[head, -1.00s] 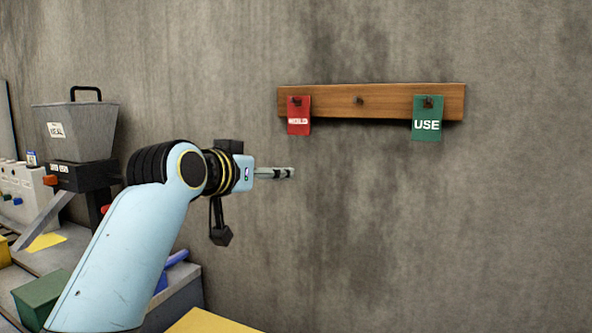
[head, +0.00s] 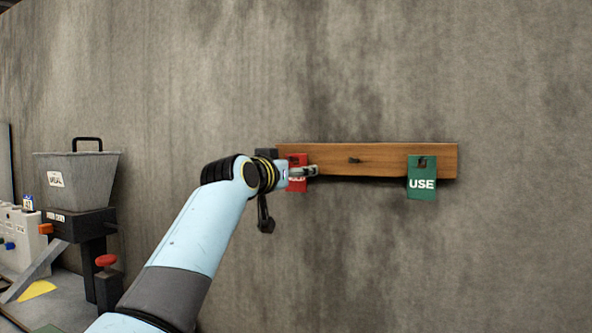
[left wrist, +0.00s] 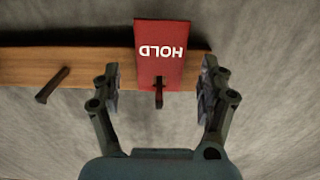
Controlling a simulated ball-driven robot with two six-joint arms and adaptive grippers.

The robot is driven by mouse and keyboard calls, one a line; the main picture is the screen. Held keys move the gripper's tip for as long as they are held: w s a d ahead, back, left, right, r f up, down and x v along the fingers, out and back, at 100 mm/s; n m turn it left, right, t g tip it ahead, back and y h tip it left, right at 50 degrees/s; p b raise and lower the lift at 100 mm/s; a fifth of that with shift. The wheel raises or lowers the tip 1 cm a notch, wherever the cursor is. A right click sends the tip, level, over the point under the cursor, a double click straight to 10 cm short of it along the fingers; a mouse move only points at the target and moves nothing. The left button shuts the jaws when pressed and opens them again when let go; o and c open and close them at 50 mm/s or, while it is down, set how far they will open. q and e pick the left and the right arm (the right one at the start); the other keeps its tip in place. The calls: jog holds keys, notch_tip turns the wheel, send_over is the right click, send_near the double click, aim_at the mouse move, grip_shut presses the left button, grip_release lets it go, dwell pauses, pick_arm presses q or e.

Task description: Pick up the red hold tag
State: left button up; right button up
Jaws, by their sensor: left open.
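The red hold tag (head: 297,185) hangs from a peg at the left end of the wooden rail on the wall. My left gripper (head: 312,171) is in front of it in the head view and covers part of it. In the left wrist view the red hold tag (left wrist: 160,52) appears upside down, its peg through the hole. My left gripper (left wrist: 160,85) is open there, with one finger on each side of the tag and gaps between. My right gripper is not in view.
The wooden rail (head: 385,155) has a bare middle peg (head: 354,161) and a green USE tag (head: 422,178) at its right end. The wall below the rail is clear.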

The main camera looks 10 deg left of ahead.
pick_arm(q)
jog(key=shift+w+f, duration=0.1)
jog(key=shift+w, duration=0.35)
jog(key=c, duration=0.9)
jog(key=shift+c, duration=0.3)
jog(key=s+a+b, duration=0.3)
jog(key=s, duration=1.4)
jog(key=shift+s+a+r, duration=0.15)
jog(key=shift+s+r, duration=0.2)
